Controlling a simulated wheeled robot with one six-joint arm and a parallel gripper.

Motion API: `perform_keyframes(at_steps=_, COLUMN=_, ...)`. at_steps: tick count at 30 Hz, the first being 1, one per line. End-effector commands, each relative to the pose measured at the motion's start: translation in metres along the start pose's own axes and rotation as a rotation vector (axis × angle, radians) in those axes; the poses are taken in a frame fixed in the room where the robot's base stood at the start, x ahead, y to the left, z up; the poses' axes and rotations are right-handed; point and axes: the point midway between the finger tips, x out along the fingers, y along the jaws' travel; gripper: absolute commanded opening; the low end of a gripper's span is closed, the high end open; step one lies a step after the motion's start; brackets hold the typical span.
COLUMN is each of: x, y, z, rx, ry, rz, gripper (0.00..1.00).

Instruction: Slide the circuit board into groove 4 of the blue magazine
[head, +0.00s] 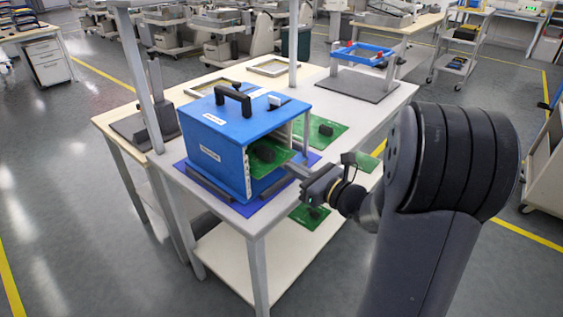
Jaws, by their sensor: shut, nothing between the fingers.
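The blue magazine (212,153) stands upright on the table, with a black handle on top and its open side facing right. A green circuit board (285,148) with a dark block on it is in the open side, partly inside and partly sticking out. Which groove it sits in cannot be told, as the grooves are too small to read. My gripper (295,170) is just right of the open side, close to the board's outer edge. It is shut with nothing held. Whether its fingertips touch the board or magazine cannot be seen.
Another green board (325,131) lies on the table behind the magazine, and more green pieces show near my wrist (367,161) and below (310,214). A blue frame (362,53) stands on a grey mat (358,86) at the back. Table posts (142,75) rise beside the magazine.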

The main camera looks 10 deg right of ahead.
Motion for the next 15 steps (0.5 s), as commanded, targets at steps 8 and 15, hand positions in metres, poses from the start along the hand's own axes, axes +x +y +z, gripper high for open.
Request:
perform_keyframes(at_steps=8, x=0.040, y=0.001, z=-0.001, rx=0.001, ry=0.002, rz=0.003, gripper=0.00)
perform_keyframes(at_steps=15, x=0.048, y=0.000, z=0.000, rx=0.000, ry=0.001, rz=0.000, gripper=0.00)
